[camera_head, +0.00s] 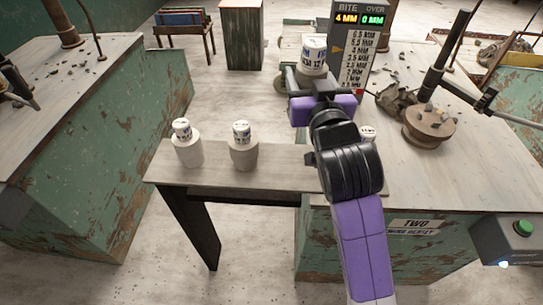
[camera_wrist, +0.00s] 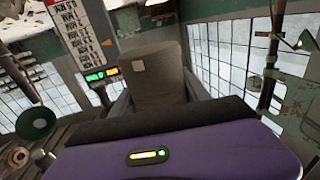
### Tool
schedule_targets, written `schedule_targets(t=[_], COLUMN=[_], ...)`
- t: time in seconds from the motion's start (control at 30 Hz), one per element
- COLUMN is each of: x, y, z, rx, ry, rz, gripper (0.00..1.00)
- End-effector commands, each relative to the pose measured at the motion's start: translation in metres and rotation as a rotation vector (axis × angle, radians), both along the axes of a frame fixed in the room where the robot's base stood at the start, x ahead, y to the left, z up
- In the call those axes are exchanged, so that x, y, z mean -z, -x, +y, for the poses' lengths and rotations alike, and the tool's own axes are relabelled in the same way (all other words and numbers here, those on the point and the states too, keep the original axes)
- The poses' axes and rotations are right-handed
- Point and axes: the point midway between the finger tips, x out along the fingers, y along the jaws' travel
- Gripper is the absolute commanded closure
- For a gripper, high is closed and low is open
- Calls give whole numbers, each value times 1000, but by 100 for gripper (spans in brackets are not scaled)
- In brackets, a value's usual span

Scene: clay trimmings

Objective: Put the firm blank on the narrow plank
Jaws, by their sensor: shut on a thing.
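My gripper (camera_head: 313,84) is raised above the far end of the right workbench and is shut on a pale blank (camera_head: 314,68) with a white, printed top. In the wrist view the held blank (camera_wrist: 158,82) is a grey-brown, slightly tapered cylinder between the fingers. The narrow plank (camera_head: 215,178) is a grey board left of the bench, nearer than the gripper. Two similar pale blanks, a left one (camera_head: 189,152) and a right one (camera_head: 243,156), stand upright on it with printed white tops. Another printed white top (camera_head: 368,133) shows partly behind my arm. I cannot read which blank is firm.
A sign (camera_head: 358,45) reads bite 4 MM and over 0 MM. A round wheel head (camera_head: 430,126), a black tool arm (camera_head: 442,65) and clay scraps occupy the right bench. A green button box (camera_head: 515,240) is at lower right.

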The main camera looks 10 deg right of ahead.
Motion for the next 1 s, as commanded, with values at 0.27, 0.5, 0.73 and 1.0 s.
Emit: schedule_targets(t=[0.27,0.5,0.73,1.0], x=[56,111,146,169], y=[1,1,0,0], z=[0,0,0,0], rx=[1,0,0,0], ry=[2,2,2,2], rz=[5,4,0,1], gripper=[100,100,100,100])
